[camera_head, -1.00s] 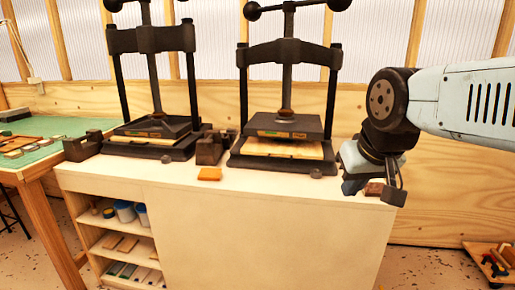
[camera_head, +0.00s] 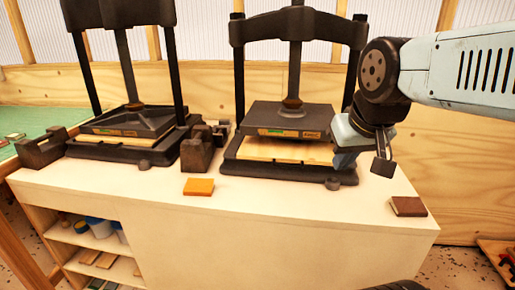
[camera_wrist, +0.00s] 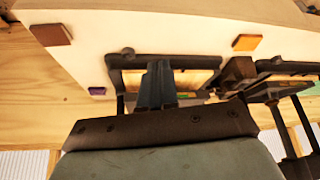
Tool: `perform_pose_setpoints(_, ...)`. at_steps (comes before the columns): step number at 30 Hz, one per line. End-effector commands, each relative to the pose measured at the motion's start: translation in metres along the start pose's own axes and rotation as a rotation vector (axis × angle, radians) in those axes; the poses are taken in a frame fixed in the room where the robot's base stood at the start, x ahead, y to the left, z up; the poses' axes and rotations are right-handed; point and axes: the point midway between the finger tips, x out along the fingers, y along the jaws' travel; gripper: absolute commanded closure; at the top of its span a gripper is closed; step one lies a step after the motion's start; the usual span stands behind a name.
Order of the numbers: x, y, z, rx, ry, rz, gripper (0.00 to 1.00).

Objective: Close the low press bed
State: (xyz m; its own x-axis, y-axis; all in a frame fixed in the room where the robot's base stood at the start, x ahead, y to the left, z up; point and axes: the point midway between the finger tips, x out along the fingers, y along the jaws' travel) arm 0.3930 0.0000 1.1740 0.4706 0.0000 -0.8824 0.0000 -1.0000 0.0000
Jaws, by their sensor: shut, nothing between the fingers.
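The right press (camera_head: 292,118) has a pale wooden bed (camera_head: 262,150) showing at the front of its dark base, below a raised dark platen with a visible gap. The left press (camera_head: 130,122) stands beside it, its platen close above its bed. I cannot tell which bed the task calls low. My gripper (camera_head: 345,160) is shut and empty at the right side of the right press, by its post. In the wrist view my gripper (camera_wrist: 158,88) reaches over the base and the wooden bed (camera_wrist: 195,79); contact cannot be told.
An orange block (camera_head: 198,187) and a brown block (camera_head: 408,206) lie on the white counter (camera_head: 290,228). Dark stands (camera_head: 200,150) fill the space between the presses. A small dark knob (camera_head: 332,184) stands before the right press. The counter's front strip is mostly clear.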

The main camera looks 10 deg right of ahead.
Motion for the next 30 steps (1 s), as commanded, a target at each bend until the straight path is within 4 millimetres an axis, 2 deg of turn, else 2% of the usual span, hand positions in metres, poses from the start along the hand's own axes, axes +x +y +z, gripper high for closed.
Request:
perform_pose_setpoints(12, 0.0, 0.0, -0.001, -0.006, 0.0, 0.001, 1.0)
perform_pose_setpoints(16, 0.003, -0.003, -0.009, -0.091, -0.009, 0.015, 1.0)
perform_pose_setpoints(20, 0.012, -0.009, -0.029, -0.316, -0.035, 0.046, 1.0)
perform_pose_setpoints(30, 0.06, -0.035, -0.099, -1.176, -0.15, 0.08, 1.0)
